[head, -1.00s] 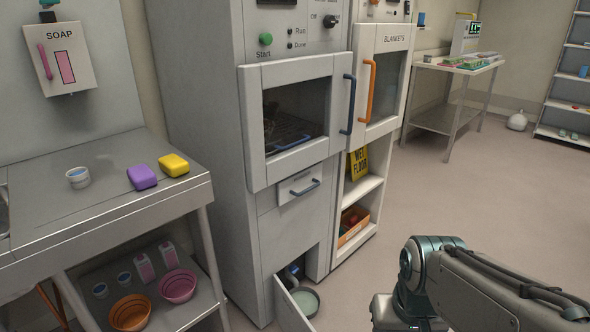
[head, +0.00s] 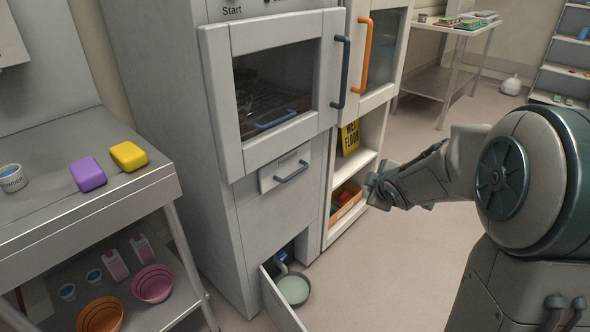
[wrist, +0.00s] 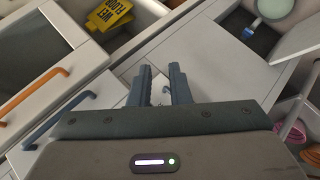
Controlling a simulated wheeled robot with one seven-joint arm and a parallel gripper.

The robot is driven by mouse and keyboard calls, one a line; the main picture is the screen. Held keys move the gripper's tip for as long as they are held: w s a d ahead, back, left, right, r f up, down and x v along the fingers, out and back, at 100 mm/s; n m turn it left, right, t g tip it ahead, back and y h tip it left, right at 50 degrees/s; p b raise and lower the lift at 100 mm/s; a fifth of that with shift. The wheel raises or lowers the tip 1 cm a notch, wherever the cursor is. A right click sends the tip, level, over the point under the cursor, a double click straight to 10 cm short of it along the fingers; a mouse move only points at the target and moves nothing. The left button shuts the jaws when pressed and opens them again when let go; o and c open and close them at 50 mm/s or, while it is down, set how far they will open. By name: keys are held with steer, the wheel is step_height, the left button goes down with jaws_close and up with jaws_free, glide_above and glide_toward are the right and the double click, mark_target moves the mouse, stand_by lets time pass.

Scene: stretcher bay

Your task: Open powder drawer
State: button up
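The powder drawer (head: 270,179) is a small light-grey front with a blue bar handle (head: 292,173), below the glass door of the tall grey cabinet in the head view. It looks closed. Its label is too small to read. My gripper (head: 372,188) is to the right of the drawer, in front of the open shelves, and apart from the handle. In the wrist view my gripper's two dark fingers (wrist: 160,72) stand apart with nothing visibly held between them. My gripper's body hides part of the cabinet front there.
The glass door (head: 275,85) above has a blue handle; the door beside it has an orange handle (head: 365,55). A low flap (head: 280,302) stands open by a round pan (head: 293,290). A steel counter (head: 90,215) stands left.

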steer(key=w+a+f+n+y, duration=0.3)
steer(key=w+a+n+y, duration=0.1)
steer(key=w+a+n, duration=0.15)
steer(key=n+g+y+b, duration=0.1)
steer(key=n+y, duration=0.6)
steer(key=n, duration=0.1)
glide_toward(294, 176)
steer(key=b+x, duration=0.1)
steer(key=x, duration=0.9)
steer(key=shift+w+a+b, duration=0.2)
steer(key=shift+w+b, duration=0.05)
steer(key=shift+b, duration=0.1)
jaws_close()
